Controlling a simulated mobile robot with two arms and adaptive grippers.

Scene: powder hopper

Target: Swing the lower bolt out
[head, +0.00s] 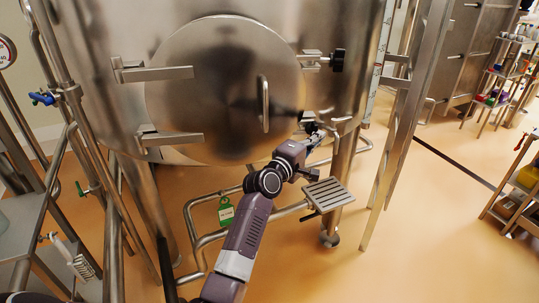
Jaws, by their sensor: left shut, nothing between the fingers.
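The round steel hatch door (205,95) is on the hopper (100,50), with a vertical handle (264,104) at its right side. The upper bolt (337,61), with a black knob, sits at the door's upper right edge. The lower bolt (309,116) is at the lower right edge and is largely hidden by my left gripper. My left gripper (316,133) is at the lower bolt, shut with nothing between its fingers. Whether it touches the bolt I cannot tell. My right gripper is out of view.
Two hinge arms (155,74) hold the door's left side. A steel leg (410,120) stands to the right. Shelves (500,75) stand farther right, with open floor between.

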